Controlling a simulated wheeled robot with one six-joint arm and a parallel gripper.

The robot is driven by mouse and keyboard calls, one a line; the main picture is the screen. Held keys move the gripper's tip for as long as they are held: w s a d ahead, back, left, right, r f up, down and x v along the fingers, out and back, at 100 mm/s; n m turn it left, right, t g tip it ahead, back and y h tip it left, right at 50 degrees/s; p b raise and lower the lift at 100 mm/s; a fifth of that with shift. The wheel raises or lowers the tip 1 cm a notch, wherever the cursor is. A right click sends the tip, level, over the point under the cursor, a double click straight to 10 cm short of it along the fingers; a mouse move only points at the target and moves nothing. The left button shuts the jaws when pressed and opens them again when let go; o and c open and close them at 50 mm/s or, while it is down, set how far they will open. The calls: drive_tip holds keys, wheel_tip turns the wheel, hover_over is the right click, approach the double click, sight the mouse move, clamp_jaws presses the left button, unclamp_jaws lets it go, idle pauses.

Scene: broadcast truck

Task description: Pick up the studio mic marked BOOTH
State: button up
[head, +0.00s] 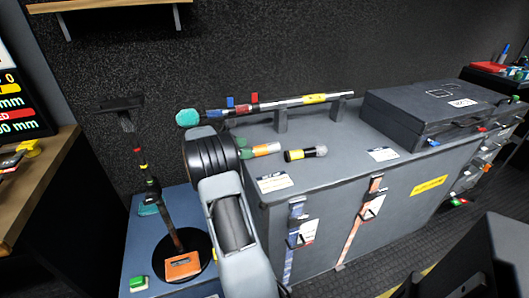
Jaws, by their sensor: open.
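Two microphones lie on top of the grey cabinet. One is black with a yellow band and a grey head (306,154). The other has an orange and white body (262,150) and a green part, partly hidden behind my arm. No BOOTH marking is readable on either, so I cannot tell which one bears it. My arm rises from the bottom centre to the cabinet's left end. My gripper's fingers do not show; the arm's own links may hide them.
The grey cabinet (330,185) carries a boom pole (318,99) on supports at its back and a dark case (430,112) at right. A blue-topped stand (139,240) at left holds a round black base and an orange item (183,266). The cabinet's middle front top is mostly clear.

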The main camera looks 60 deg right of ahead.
sight(256, 149)
drive_tip(key=shift+b+x, duration=0.7)
drive_tip(key=shift+x, duration=2.15)
drive_tip(key=shift+w+f, duration=0.1)
drive_tip(key=shift+w, duration=0.15)
drive_tip(key=c, duration=1.2)
